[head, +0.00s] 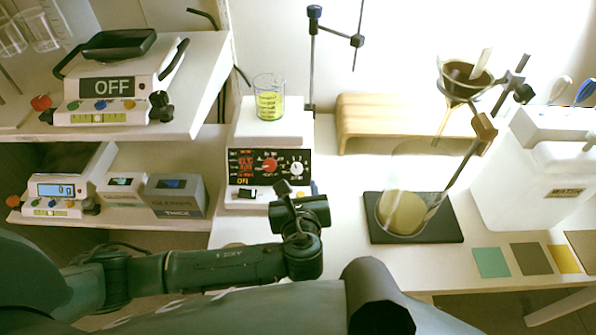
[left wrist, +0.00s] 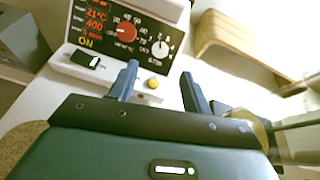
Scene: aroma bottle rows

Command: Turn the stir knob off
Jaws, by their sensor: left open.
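The white hotplate stirrer (head: 268,127) stands on the bench with a black front panel. Its white stir knob (head: 296,168) sits right of a red knob (head: 269,165). In the left wrist view the white knob (left wrist: 160,48) and red knob (left wrist: 125,32) both show clearly, and the display reads 21°C, 400 and ON. My left gripper (head: 298,188) is just in front of and below the panel. In the wrist view its two fingers (left wrist: 160,76) are apart, with nothing between them, below the white knob and not touching it. My right gripper does not show.
A beaker of yellow liquid (head: 268,104) stands on the hotplate. A round flask (head: 403,210) on a dark mat and a wooden stand (head: 375,122) are to the right.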

